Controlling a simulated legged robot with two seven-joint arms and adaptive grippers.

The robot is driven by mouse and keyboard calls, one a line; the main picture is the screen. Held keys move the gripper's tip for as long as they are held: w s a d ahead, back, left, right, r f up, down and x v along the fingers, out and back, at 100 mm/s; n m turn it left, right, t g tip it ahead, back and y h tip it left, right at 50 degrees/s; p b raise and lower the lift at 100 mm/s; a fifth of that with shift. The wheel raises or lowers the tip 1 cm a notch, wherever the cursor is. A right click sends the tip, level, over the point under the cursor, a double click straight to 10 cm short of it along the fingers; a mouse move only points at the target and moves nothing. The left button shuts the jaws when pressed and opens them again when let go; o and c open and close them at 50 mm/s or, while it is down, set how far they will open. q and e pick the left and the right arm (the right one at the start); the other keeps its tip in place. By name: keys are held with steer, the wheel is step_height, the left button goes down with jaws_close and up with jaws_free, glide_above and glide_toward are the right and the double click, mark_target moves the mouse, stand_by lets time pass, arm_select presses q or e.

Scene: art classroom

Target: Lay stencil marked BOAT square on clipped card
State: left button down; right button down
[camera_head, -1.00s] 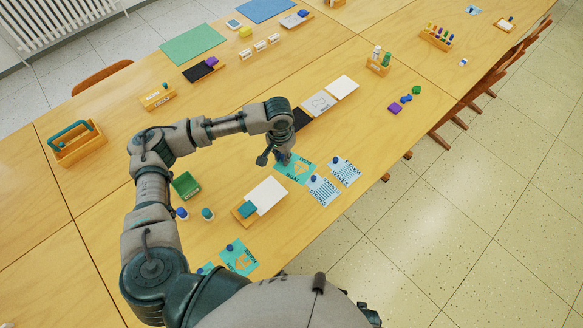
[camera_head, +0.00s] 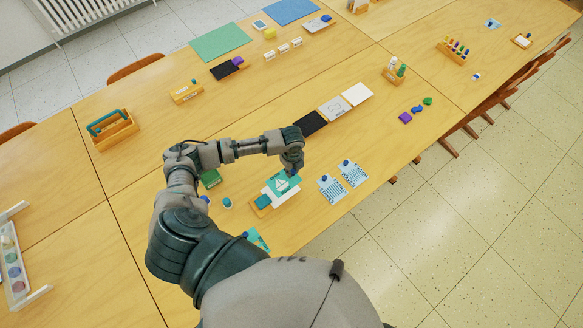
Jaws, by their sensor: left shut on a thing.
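The teal stencil (camera_head: 283,184), with a white sailboat cut-out, is over the white card (camera_head: 287,196). It was lettered BOAT in the earlier view; the lettering is not readable now. It hides most of the card, leaving white edges showing. Whether it touches the card or hovers just above, and how square it lies, I cannot tell. A teal clip (camera_head: 263,201) holds the card on a wooden board at its left end. My left gripper (camera_head: 291,171) is shut on the stencil from above; its fingertips are mostly hidden by the wrist. My right gripper is not in view.
Two blue-and-white patterned stencils (camera_head: 331,188) (camera_head: 354,174) lie to the right, near the table edge. Another teal stencil (camera_head: 258,239) is partly behind my arm. A green box (camera_head: 210,178) and a small jar (camera_head: 227,203) stand left. A black sheet (camera_head: 311,122) lies beyond my wrist.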

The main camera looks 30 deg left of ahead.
arm_select(q)
steer(key=shift+f+b, duration=0.7)
steer(key=shift+f, duration=0.05)
step_height(320, 180, down, 2)
steer(key=b, duration=0.2)
steer(key=shift+a+f+b, duration=0.1)
steer(key=shift+f+b, duration=0.05)
steer(key=shift+b, duration=0.25)
steer(key=shift+a+f, duration=0.1)
steer(key=shift+f, duration=0.25)
steer(key=shift+f+b, duration=0.3)
steer(key=shift+f, duration=0.4)
steer(key=shift+p, duration=0.45)
steer(key=shift+p, duration=0.35)
